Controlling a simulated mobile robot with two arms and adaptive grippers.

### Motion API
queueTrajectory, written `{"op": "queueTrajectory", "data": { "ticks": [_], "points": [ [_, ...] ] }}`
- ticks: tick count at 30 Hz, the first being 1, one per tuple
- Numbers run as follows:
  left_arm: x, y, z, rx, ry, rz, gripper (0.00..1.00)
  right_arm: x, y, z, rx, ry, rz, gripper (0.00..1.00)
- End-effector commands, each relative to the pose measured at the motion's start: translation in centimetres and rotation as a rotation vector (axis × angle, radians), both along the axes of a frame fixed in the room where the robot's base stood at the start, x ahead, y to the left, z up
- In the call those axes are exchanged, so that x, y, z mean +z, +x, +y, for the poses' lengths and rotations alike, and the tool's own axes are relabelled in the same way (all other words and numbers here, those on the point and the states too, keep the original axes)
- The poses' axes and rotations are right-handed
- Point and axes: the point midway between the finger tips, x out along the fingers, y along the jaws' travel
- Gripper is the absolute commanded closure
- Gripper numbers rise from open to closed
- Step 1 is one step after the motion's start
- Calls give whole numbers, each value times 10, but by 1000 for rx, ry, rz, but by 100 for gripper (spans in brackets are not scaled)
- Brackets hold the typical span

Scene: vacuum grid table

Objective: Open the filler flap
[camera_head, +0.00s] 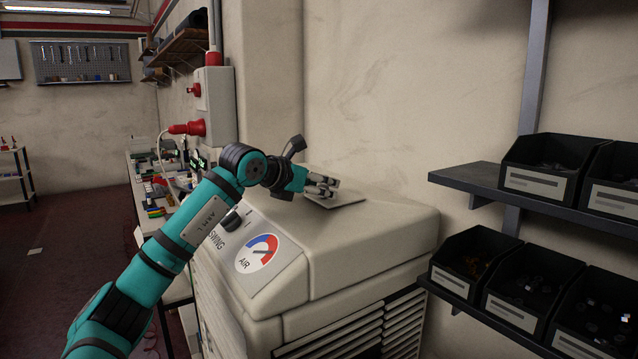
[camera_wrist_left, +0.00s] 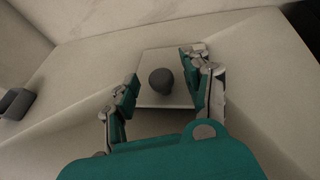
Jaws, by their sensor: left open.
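The filler flap (camera_head: 350,199) is a pale square plate on top of the beige machine (camera_head: 375,245). It looks flat, or nearly so, on the sloping top. In the left wrist view the flap (camera_wrist_left: 160,58) has a dark round knob (camera_wrist_left: 161,80) in its middle. My left gripper (camera_head: 325,187) is over the flap with its fingers open. In the left wrist view the fingers of the left gripper (camera_wrist_left: 163,90) stand on either side of the knob, with gaps on both sides. The knob is hidden in the head view. My right gripper is not in view.
The machine's front has an AIR dial (camera_head: 262,252) and a dark knob (camera_head: 232,221). A shelf (camera_head: 480,177) with black bins (camera_head: 550,165) stands on the right. A wall box with red plugs (camera_head: 196,128) is behind my left arm. A cluttered bench (camera_head: 150,195) lies further back.

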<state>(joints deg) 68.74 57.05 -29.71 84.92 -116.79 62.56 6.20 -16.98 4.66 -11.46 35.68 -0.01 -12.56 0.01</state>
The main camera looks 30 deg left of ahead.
Motion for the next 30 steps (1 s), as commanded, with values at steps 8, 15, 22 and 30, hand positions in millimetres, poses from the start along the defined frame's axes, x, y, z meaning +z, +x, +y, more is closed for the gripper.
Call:
{"op": "queueTrajectory", "data": {
  "ticks": [8,15,22,30],
  "points": [
    [-1,1,0,0,0,0,53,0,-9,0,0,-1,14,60],
    [0,0,0,0,0,0,85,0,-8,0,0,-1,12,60],
    [0,0,0,0,0,0,100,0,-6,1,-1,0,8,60],
    [2,1,0,0,1,4,100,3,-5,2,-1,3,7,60]
  ]
}}
